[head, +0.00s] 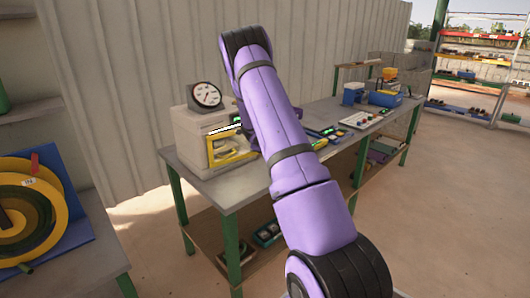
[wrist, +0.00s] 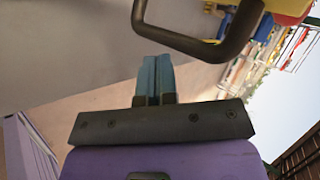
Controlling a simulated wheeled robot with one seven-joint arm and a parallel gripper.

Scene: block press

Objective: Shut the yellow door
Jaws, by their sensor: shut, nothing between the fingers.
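The yellow door (head: 232,159) shows as a yellow frame on the front of a pale grey press box (head: 190,132) on the bench, in the head view. My arm hides part of its right side, and I cannot tell exactly how far it stands open. In the wrist view my gripper (wrist: 155,60) has its two blue-grey fingers together, with nothing between them. A dark curved bar like a handle (wrist: 195,46) crosses just ahead of and to the right of the fingertips. The fingers are not around it; I cannot tell whether they touch it. My arm hides the fingertips in the head view.
A round gauge (head: 206,95) sits on the press box. The bench (head: 205,184) carries a white panel (head: 361,120) and blue containers (head: 384,98) to the right. A disc on a blue stand (head: 30,215) is at left. The floor at right is clear.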

